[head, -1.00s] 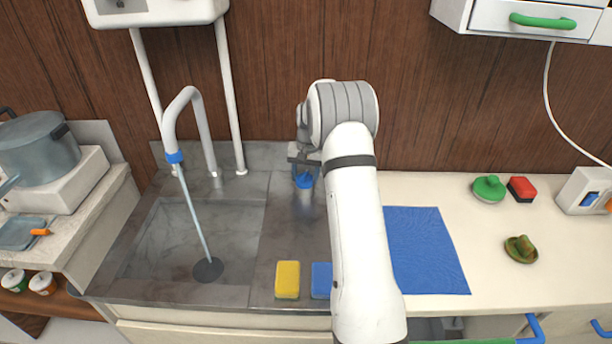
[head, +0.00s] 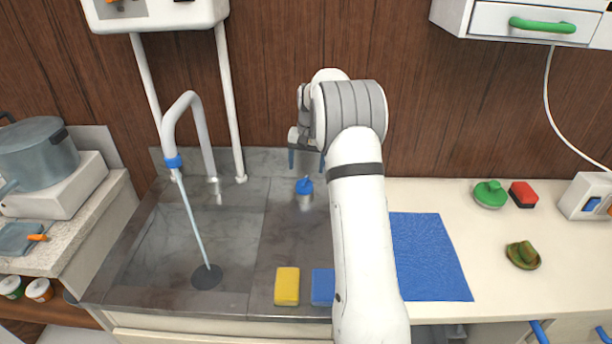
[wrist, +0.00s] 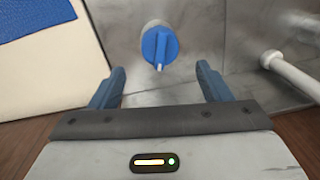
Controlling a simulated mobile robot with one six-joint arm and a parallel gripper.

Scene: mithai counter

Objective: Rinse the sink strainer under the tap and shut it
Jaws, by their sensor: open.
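The grey tap (head: 186,105) with a blue collar arches over the sink (head: 150,250). A thin water stream (head: 193,222) runs from it onto a dark round disc (head: 207,277) on the sink floor. I cannot tell whether the disc is the strainer or the drain. A blue knob (head: 304,185) with a raised bar sits on a short metal post on the counter, right of the sink. It also shows in the wrist view (wrist: 159,46). My gripper (head: 306,163) is open and empty just above and behind the knob, apart from it; the jaws (wrist: 160,85) straddle empty space.
A yellow sponge (head: 287,286) and a blue sponge (head: 323,286) lie at the steel counter's front. A blue cloth (head: 430,256) lies right of my arm. A green scrubber (head: 489,193), red sponge (head: 522,194) and green-brown item (head: 522,255) sit farther right. A pot (head: 38,150) stands left.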

